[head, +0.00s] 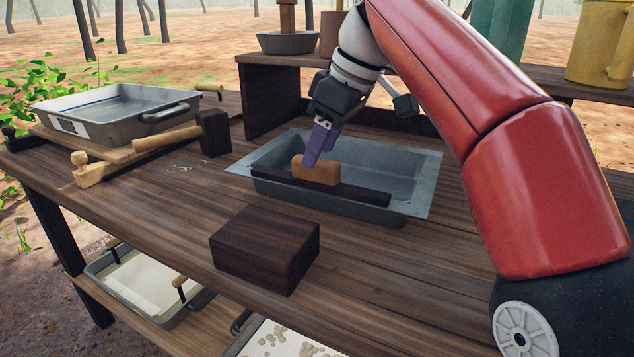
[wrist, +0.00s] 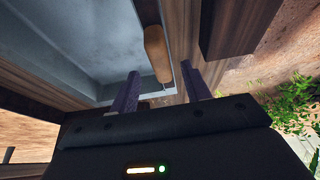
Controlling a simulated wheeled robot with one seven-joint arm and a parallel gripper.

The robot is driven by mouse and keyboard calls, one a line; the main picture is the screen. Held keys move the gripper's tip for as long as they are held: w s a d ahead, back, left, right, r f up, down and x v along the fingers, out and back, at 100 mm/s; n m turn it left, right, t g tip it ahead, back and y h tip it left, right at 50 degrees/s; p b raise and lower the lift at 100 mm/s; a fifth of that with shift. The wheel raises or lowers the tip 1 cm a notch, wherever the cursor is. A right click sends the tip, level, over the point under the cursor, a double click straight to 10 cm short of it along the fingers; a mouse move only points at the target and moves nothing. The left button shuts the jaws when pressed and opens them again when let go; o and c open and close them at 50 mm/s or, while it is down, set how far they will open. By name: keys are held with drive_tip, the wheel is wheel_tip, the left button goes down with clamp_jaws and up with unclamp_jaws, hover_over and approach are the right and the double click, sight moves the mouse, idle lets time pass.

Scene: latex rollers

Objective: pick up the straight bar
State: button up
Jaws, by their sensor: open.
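A long, straight dark bar (head: 350,191) lies along the near side of a grey metal tray (head: 425,180). A rounded tan wooden piece (head: 316,174) sits just behind the bar, and I cannot tell whether the two are joined. My gripper (head: 312,160) points down at the tan piece, its purple fingers overlapping it in the head view. In the wrist view my gripper (wrist: 160,68) is open, and the tan piece (wrist: 156,52) shows between and beyond the fingertips. Contact is not clear.
A dark wooden block (head: 265,247) stands on the table in front of the tray. To the left are another metal tray (head: 150,125), a wooden-handled roller (head: 130,150) and a small dark block (head: 214,133). A raised shelf (head: 275,95) stands behind. The front right tabletop is clear.

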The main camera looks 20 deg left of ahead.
sight(316, 173)
drive_tip(key=b+x, duration=0.1)
drive_tip(key=x, duration=0.2)
drive_tip(key=shift+s+f, duration=0.1)
drive_tip(key=shift+f, duration=0.3)
clamp_jaws()
